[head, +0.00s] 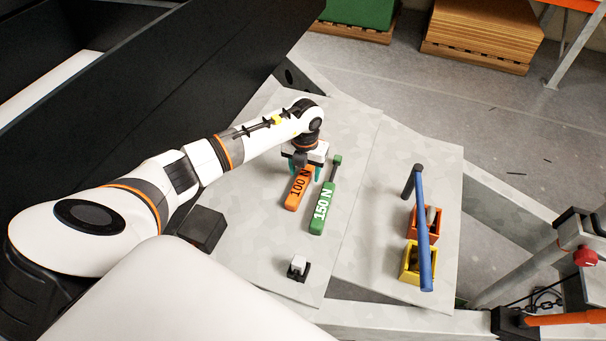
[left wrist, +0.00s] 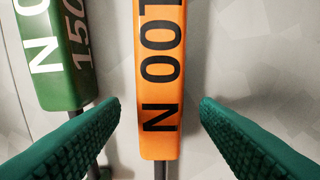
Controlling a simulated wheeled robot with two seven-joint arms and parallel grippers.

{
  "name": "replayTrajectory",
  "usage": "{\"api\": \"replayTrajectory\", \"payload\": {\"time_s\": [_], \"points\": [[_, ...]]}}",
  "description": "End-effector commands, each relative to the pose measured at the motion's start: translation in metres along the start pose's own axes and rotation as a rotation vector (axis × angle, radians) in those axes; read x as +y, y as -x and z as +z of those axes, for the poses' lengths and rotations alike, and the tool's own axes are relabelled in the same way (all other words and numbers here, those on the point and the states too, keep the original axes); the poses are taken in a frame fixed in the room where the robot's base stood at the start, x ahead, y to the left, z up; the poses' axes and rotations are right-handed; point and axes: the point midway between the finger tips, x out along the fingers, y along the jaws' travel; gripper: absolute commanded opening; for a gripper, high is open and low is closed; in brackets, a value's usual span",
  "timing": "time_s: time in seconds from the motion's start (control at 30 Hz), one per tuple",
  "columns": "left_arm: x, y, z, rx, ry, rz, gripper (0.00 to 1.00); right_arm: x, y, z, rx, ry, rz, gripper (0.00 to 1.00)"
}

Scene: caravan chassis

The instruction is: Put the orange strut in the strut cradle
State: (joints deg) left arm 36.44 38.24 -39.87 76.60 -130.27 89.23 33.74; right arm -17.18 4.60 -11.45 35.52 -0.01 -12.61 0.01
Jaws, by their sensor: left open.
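The orange strut (head: 298,188), marked 100 N, lies on the grey panel with its far end under my left gripper (head: 306,167). In the left wrist view the orange strut (left wrist: 159,70) runs between the two green finger pads of my left gripper (left wrist: 160,103). The pads are open, with a gap on each side of the strut. A green strut (head: 323,208), marked 150 N, lies beside it on the right; it also shows in the left wrist view (left wrist: 60,55). I cannot pick out the strut cradle for certain. My right gripper is not in view.
A small black and white fitting (head: 299,267) stands near the panel's front. An orange bin (head: 411,222) and a yellow bin (head: 407,264) stand at the right, with a blue bar (head: 422,215) above them. A dark block (head: 202,230) sits left of the struts.

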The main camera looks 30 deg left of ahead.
Motion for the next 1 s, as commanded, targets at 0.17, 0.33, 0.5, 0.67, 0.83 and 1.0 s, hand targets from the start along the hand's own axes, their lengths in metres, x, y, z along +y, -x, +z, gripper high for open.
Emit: {"api": "replayTrajectory", "payload": {"time_s": [0.17, 0.33, 0.5, 0.67, 0.83, 1.0], "points": [[0.0000, 0.0000, 0.0000, 0.000, 0.000, 0.000, 0.56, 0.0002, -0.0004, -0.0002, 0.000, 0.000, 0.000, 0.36], [0.0000, -0.0019, 0.0000, 0.000, 0.000, -0.001, 0.56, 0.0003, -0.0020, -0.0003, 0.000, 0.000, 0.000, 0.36], [-0.0001, -0.0045, 0.0000, 0.000, 0.000, -0.001, 0.56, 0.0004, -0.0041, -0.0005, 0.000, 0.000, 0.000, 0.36], [0.0000, -0.0049, 0.0000, 0.000, 0.000, 0.000, 0.56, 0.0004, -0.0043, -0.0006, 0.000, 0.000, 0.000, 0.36], [0.0000, -0.0047, 0.0000, 0.000, 0.000, 0.000, 0.56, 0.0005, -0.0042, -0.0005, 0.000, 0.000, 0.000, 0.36], [0.0000, -0.0046, 0.0000, 0.000, 0.000, 0.000, 0.29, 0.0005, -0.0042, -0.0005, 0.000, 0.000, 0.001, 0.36]]}}
